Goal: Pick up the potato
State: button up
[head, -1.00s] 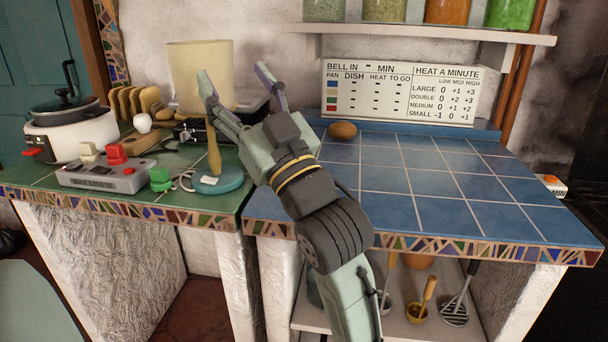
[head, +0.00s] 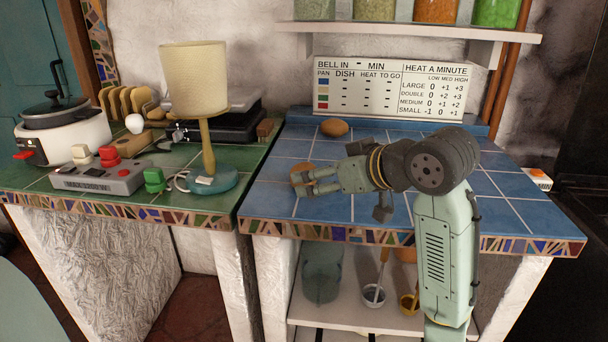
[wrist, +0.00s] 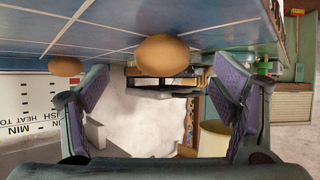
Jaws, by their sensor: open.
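Two brown, potato-like ovals show on the blue tiled counter. One potato (head: 334,127) lies at the back near the sign; it also shows at the left of the upside-down wrist view (wrist: 65,66). A second, orange-brown oval (head: 301,168) lies nearer the left of the blue tiles, partly hidden by my fingers. In the wrist view this nearer oval (wrist: 162,54) sits centrally across the gap between the fingers, toward the counter side. My gripper (head: 304,181) is open and low over the tiles, pointing left at it. I cannot tell whether the fingers touch it.
A cream-shaded lamp (head: 208,155) stands left on the green counter (head: 215,205), beside a grey control box (head: 100,178) and a white cooker (head: 65,140). A sign (head: 390,88) leans behind the blue counter (head: 500,205). Its right side is clear.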

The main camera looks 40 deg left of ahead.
jog(key=x, duration=0.2)
jog(key=p+x, duration=0.1)
jog(key=x, duration=0.1)
jog(key=shift+a+r, duration=0.3)
jog(key=shift+a, duration=0.15)
jog(key=shift+w+a+f, duration=0.15)
jog(key=shift+a+f, duration=0.1)
jog(key=shift+a, duration=0.1)
jog(key=c, duration=1.3)
jog(key=shift+r, duration=0.1)
